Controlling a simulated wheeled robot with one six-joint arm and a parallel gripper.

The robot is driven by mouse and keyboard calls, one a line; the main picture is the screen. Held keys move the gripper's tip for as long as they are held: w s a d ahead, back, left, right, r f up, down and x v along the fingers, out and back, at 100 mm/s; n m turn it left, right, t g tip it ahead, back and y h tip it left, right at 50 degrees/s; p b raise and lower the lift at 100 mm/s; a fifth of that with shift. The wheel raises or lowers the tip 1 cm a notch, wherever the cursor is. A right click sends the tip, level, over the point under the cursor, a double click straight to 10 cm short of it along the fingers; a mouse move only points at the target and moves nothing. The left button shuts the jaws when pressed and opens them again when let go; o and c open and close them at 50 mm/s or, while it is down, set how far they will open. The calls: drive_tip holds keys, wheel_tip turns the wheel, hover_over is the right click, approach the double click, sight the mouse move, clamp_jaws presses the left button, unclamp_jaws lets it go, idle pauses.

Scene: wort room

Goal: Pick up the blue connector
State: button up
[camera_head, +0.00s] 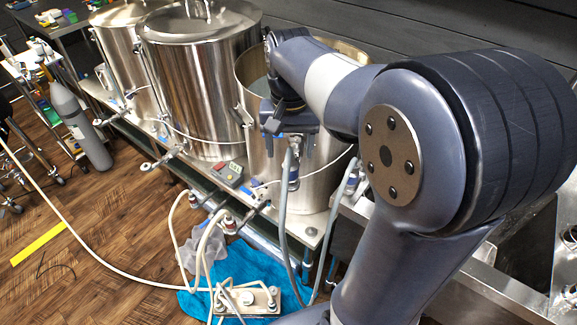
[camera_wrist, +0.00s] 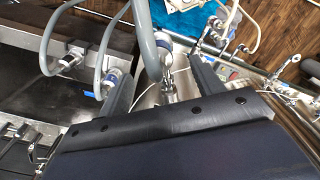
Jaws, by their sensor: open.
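A connector with a blue band (camera_head: 293,172) hangs on a grey hose at the front of the right steel kettle, just below my gripper. In the wrist view a metal connector with a blue-and-white collar (camera_wrist: 165,44) shows between my fingers. My gripper (camera_head: 288,140) is open in front of the kettle, with its fingers pointing down. In the wrist view my gripper (camera_wrist: 165,82) has one finger on each side of the connector's metal end; I cannot tell whether either touches it. Two similar collared connectors (camera_wrist: 113,80) and (camera_wrist: 75,57) lie to the left.
The right kettle (camera_head: 255,125) stands close behind my gripper, with two more kettles (camera_head: 200,75) to the left. Hoses loop down to a metal manifold (camera_head: 250,298) on a blue cloth (camera_head: 195,302). A grey gas cylinder (camera_head: 80,125) stands at left.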

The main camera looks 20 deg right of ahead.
sight(291, 165)
wheel_tip(291, 165, down, 3)
drive_tip(key=f, duration=0.5)
drive_tip(key=shift+s+p, duration=0.2)
drive_tip(key=shift+p, duration=0.2)
drive_tip(key=c, duration=1.2)
wheel_tip(291, 165, up, 10)
drive_tip(key=shift+f, duration=0.1)
clamp_jaws()
drive_tip(key=shift+r+p, duration=2)
drive_tip(key=shift+r, duration=0.35)
